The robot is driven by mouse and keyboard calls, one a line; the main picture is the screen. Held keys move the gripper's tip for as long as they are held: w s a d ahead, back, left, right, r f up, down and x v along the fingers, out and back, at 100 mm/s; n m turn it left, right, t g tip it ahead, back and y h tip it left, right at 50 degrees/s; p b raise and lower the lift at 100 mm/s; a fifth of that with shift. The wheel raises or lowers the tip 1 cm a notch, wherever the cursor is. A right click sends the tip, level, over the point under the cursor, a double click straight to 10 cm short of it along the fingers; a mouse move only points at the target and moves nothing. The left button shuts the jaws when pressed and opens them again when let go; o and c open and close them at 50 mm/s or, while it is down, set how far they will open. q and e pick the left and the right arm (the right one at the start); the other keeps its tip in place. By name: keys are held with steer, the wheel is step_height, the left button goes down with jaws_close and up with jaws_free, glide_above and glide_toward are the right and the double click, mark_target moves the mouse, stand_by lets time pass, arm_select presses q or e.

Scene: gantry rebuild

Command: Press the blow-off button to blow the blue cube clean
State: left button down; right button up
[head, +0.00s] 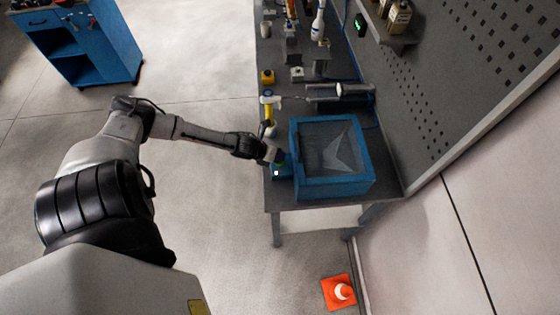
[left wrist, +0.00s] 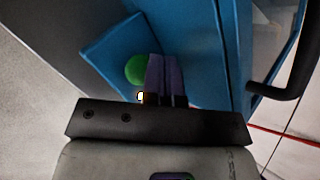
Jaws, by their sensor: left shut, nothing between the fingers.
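The blow-off button is a green round button (left wrist: 135,70) on a blue panel (left wrist: 112,50) in the left wrist view. My left gripper (left wrist: 166,75) is shut and empty, its fingertips close beside the button and overlapping its right edge in the picture. I cannot tell whether they touch it. A small lit lamp (left wrist: 141,97) shows below the button. In the head view my left gripper (head: 274,155) is at the left side of a blue box (head: 335,188) with a clear top. The blue cube cannot be made out. My right gripper is not in view.
The box stands at the near end of a grey bench (head: 290,205) with several tools and fixtures farther back. A pegboard wall (head: 450,90) runs along the right. A black handle (left wrist: 290,85) is right of the gripper. An orange cone (head: 342,291) stands on the floor.

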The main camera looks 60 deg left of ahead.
arm_select(q)
step_height(320, 180, up, 5)
steer(key=p, duration=0.4)
steer(key=shift+p, duration=0.4)
stand_by(0.4)
